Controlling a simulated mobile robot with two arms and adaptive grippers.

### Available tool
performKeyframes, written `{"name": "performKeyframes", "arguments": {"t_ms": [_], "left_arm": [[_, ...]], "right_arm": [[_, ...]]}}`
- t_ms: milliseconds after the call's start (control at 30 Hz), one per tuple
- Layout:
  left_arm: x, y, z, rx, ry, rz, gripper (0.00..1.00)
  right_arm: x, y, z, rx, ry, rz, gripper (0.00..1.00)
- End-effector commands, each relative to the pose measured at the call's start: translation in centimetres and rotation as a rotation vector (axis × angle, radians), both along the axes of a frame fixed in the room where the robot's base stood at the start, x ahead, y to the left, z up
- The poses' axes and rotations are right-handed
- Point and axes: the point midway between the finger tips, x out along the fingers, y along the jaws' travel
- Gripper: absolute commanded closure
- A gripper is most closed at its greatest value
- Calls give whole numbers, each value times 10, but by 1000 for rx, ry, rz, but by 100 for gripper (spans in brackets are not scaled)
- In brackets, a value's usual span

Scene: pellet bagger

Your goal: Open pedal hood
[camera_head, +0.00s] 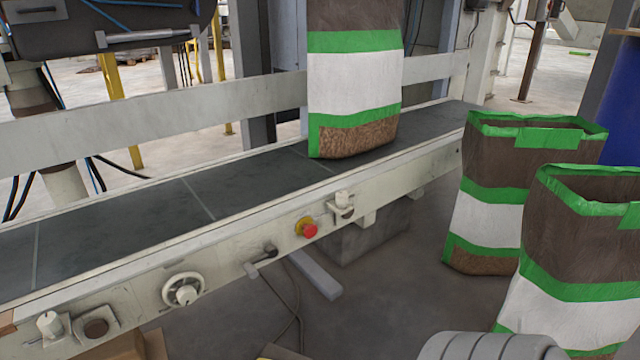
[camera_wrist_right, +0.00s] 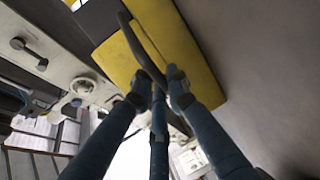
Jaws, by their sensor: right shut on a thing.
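The yellow pedal hood (camera_wrist_right: 195,55) fills the upper middle of the right wrist view, with a dark curved edge or bar running along it. My right gripper (camera_wrist_right: 160,82) has its dark blue fingers closed around this dark edge at the hood's lower side. The fingers hide part of the hood there, and I cannot tell how far the hood is tilted. In the head view only a small yellowish sliver, perhaps the hood (camera_head: 282,352), shows at the bottom edge. My left gripper is in neither view.
A conveyor (camera_head: 240,185) crosses the head view, carrying a filled bag (camera_head: 355,85). Its front panel has a knob (camera_head: 183,290), a small lever (camera_head: 262,262) and a red stop button (camera_head: 309,230). Two open bags, one behind (camera_head: 488,215) and one nearer (camera_head: 555,300), stand at right.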

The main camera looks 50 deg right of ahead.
Motion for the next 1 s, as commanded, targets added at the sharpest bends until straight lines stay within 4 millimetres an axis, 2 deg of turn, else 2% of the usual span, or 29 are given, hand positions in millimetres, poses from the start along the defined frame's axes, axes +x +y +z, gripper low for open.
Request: {"name": "performKeyframes", "arguments": {"t_ms": [67, 100, 167, 433, 567, 667, 1000], "left_arm": [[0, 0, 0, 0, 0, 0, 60], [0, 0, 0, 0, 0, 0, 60], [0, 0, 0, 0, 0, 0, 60], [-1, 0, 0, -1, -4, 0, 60], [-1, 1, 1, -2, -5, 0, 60], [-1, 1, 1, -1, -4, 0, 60], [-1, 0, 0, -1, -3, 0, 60]], "right_arm": [[-2, -1, -2, -2, 6, -2, 100], [-2, -1, -2, -2, 6, -2, 78], [-2, -1, -2, -2, 6, -1, 66], [-1, -1, -1, -1, 3, -1, 66], [-8, -2, 0, -1, 5, -1, 66], [-22, -4, 3, -1, 6, -1, 66], [-90, -16, 16, -1, 7, -3, 66]]}}
